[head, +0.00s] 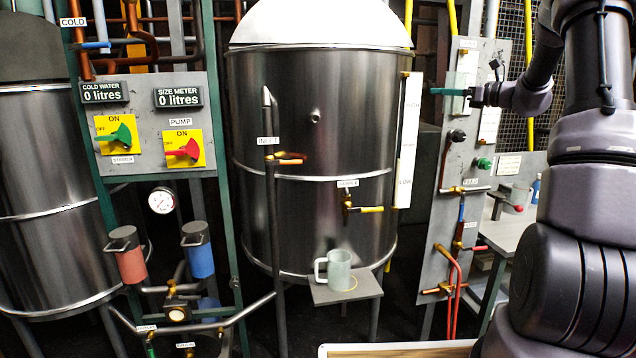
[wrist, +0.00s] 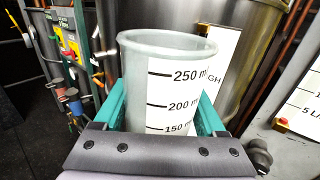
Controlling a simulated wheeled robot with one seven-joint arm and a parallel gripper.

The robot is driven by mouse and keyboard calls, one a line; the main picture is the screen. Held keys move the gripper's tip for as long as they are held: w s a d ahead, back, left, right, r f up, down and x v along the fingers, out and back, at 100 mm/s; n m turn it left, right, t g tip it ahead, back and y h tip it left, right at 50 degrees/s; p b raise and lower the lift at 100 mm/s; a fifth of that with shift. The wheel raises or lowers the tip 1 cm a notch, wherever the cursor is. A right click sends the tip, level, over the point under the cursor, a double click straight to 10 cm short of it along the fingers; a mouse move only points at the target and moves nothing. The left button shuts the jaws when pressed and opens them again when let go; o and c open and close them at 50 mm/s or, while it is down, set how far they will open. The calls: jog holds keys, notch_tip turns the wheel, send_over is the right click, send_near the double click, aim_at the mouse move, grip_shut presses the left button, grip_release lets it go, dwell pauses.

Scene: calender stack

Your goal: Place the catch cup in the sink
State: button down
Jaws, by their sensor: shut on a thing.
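My gripper (head: 452,91) is shut on a translucent pale cup with a printed scale, reading up to 250 ml. This cup (wrist: 120,75) stands upright between the teal fingers in the wrist view, its open rim at the top. In the head view the held cup (head: 461,78) is small, in front of the grey panel right of the big tank. A second pale cup with a handle (head: 339,268) stands on a small grey shelf (head: 345,292) below the sample tap. No label shows which is the catch cup. I cannot make out a sink.
The steel tank (head: 300,215) fills the middle. A grey valve panel (head: 462,200) with pipes stands behind my gripper. A grey bench (head: 507,236) with small items is at the right, partly hidden by my arm. A pale-rimmed wooden edge (head: 400,350) shows at the bottom.

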jog(key=s+a+f+m+t+h, duration=0.2)
jog(key=f+h, duration=0.1)
jog(key=f, duration=0.8)
jog(key=s+a+f+m+t+h, duration=0.2)
jog(key=s+a+f, duration=0.1)
jog(key=f, duration=0.9)
jog(key=s+a+f+m+t+h, duration=0.1)
jog(key=s+a+f+m+h, duration=0.1)
jog(key=s+f+h, duration=0.2)
jog(key=s+a+f+m+h, duration=0.2)
jog(key=s+f, duration=0.6)
jog(key=f, duration=0.4)
jog(key=shift+s+a+m+t+h, duration=0.15)
jog(key=shift+m+t+h, duration=0.25)
jog(key=shift+m+h, duration=0.5)
